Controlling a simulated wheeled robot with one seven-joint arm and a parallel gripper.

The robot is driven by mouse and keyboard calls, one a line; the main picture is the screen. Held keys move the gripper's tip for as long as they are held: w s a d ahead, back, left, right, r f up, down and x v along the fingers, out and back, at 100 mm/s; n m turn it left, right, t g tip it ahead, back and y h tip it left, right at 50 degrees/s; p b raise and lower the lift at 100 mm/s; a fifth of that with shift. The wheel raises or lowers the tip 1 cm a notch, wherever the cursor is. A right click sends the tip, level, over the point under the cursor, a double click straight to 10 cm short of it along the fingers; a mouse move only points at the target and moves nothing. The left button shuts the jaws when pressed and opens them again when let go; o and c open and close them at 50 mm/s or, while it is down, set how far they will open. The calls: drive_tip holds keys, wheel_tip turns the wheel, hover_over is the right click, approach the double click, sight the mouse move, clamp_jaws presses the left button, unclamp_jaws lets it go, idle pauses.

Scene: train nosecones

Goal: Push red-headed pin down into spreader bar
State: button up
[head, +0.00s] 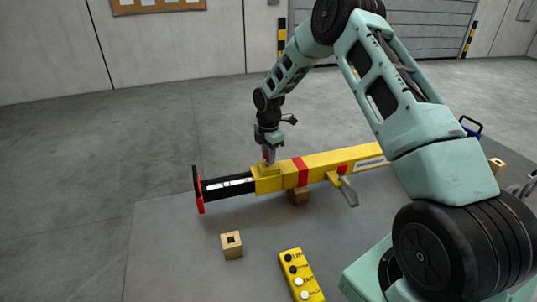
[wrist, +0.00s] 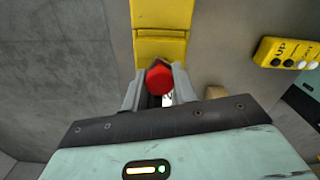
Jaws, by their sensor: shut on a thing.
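The yellow spreader bar (head: 330,160) lies across the floor plate, with a red band and a black end section that finishes in a red-edged plate. My gripper (head: 268,155) points down over the bar near where the yellow meets the black. In the wrist view my gripper (wrist: 159,88) is shut on the red-headed pin (wrist: 159,79), whose red head shows between the fingers. The yellow bar (wrist: 162,15) runs up from the fingers in that view. The pin's lower part is hidden, so I cannot tell how deep it sits in the bar.
A yellow control box with buttons (head: 300,275) lies in front of the bar; it also shows in the wrist view (wrist: 288,53). A wooden block with a square hole (head: 232,245) stands nearby. A grey lever (head: 347,189) sticks out from the bar. Floor behind the bar is clear.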

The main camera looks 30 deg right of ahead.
drive_tip(key=shift+f, duration=0.5)
drive_tip(key=o, duration=1.1)
drive_tip(key=shift+o, duration=0.2)
wheel_tip(320, 180, up, 17)
drive_tip(key=b, duration=0.4)
drive_tip(key=shift+r+b, duration=0.2)
drive_tip(key=shift+b, duration=0.15)
